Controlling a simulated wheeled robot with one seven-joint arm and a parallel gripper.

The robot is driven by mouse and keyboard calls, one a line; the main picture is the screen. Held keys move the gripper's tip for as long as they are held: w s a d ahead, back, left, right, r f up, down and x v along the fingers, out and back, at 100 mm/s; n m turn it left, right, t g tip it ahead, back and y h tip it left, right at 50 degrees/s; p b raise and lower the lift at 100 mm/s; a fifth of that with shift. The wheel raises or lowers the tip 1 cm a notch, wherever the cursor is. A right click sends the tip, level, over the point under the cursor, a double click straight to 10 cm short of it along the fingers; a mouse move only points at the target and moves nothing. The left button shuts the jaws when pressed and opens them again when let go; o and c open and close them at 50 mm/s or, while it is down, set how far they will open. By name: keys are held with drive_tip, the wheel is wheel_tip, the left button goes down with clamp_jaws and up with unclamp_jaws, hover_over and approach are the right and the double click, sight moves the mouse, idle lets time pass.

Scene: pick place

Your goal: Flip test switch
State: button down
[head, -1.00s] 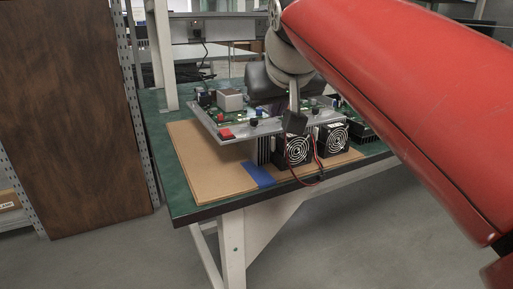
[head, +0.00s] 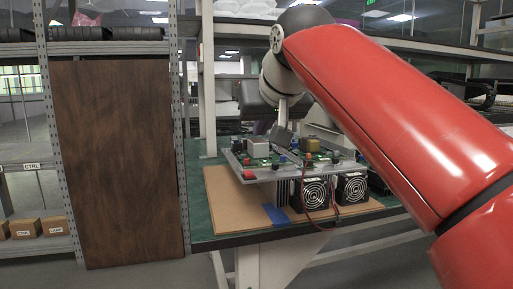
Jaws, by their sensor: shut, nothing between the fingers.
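A test board (head: 300,170), a grey-edged panel with a green circuit board and several components, sits raised above the bench. I cannot tell which part is the test switch. My gripper (head: 281,138) is shut and empty, pointing down just above the middle of the board. It appears apart from the board. The components directly behind it are hidden.
Two black fans (head: 314,194) with red wires stand under the board's front edge. A brown mat (head: 232,205) with a blue tape patch (head: 275,215) lies on the green bench (head: 196,195). A brown panel (head: 115,160) stands to the left. Bench posts rise behind the board.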

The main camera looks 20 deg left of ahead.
hover_over(250, 172)
drive_tip(key=s+d, duration=0.1)
drive_tip(key=s, duration=0.1)
wheel_tip(250, 172, down, 6)
drive_tip(key=r, duration=0.1)
wheel_tip(250, 172, down, 3)
drive_tip(key=shift+w+f+b, duration=0.15)
drive_tip(key=shift+b, duration=1.1)
drive_tip(key=shift+a+f+b, duration=0.1)
drive_tip(key=shift+f+b, duration=0.2)
drive_tip(key=shift+f, duration=0.45)
drive_tip(key=shift+w+r+p, duration=0.1)
drive_tip(key=shift+p, duration=0.2)
drive_tip(key=p, duration=0.2)
drive_tip(key=shift+w+r+g+h+p, duration=0.1)
drive_tip(key=shift+r+g+h+p, duration=0.05)
drive_tip(key=shift+g+h+p, duration=0.2)
drive_tip(key=shift+f+b, duration=0.35)
drive_tip(key=shift+f, duration=0.2)
drive_tip(key=shift+w+a+r, duration=0.1)
drive_tip(key=shift+w+a+r+p, duration=0.3)
drive_tip(key=shift+w+p, duration=0.25)
drive_tip(key=shift+p, duration=0.55)
drive_tip(key=shift+r, duration=0.1)
